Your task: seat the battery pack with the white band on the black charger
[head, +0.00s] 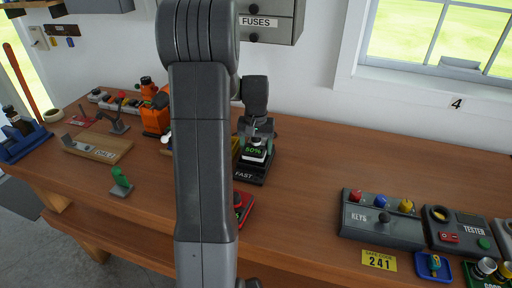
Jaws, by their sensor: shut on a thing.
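The black charger (248,175), labelled FAST, stands on the bench just right of my arm. My gripper (257,140) points down over it and is shut on a dark battery pack (256,157). A pale strip that looks like the white band shows on the pack, just below a green percentage readout. The pack is at the charger's top; I cannot tell whether it is fully down in it or slightly above. The gripper's fingers are small and partly hidden.
A red device (245,205) sits in front of the charger, partly behind my arm. A key panel (382,220) and tester (458,230) stand at right. Bench between charger and key panel is clear.

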